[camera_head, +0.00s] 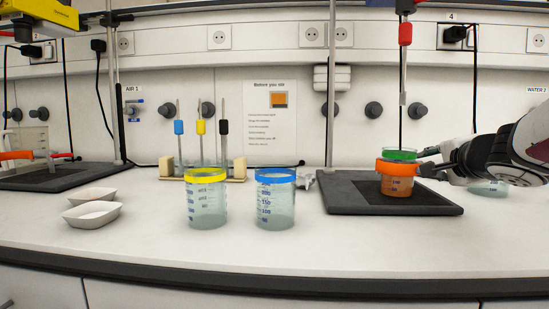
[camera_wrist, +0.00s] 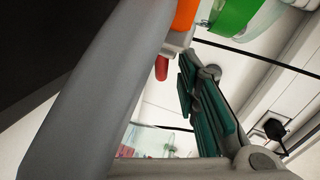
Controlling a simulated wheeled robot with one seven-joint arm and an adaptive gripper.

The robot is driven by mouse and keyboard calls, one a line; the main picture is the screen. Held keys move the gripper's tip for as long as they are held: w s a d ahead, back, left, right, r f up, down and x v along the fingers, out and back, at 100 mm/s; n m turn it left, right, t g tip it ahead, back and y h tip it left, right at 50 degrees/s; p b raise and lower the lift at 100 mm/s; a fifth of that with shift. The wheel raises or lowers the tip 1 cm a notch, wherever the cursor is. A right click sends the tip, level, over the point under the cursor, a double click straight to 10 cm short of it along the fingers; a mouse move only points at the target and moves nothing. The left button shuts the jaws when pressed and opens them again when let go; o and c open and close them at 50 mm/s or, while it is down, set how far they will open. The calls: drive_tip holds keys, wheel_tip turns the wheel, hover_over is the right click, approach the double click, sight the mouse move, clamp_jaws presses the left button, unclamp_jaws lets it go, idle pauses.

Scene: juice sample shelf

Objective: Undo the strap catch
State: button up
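An orange strap (camera_head: 397,168) goes around a beaker with orange-brown liquid (camera_head: 397,186) on the right-hand black plate. A green band (camera_head: 400,154) sits just above it. The wrist view shows part of the orange strap (camera_wrist: 185,14), a small pale block and a red tab (camera_wrist: 162,68), which looks like the catch. My gripper (camera_head: 424,167) is at the right side of the strap. In the wrist view its grey finger and teal-padded finger (camera_wrist: 207,98) stand apart, with the red tab showing in the gap. I cannot tell whether either finger touches it.
The black plate (camera_head: 340,200) bears the strapped beaker, with a thin vertical rod above. A yellow-rimmed beaker (camera_head: 206,205) and a blue-rimmed beaker (camera_head: 275,205) stand to the left. White trays (camera_head: 90,214) lie farther left. Another beaker (camera_head: 490,188) is partly hidden behind my arm. The front counter is clear.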

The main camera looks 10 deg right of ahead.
drive_tip(key=shift+s+a+r, duration=0.2)
drive_tip(key=shift+s, duration=0.3)
drive_tip(key=v, duration=1.1)
drive_tip(key=shift+f, duration=0.15)
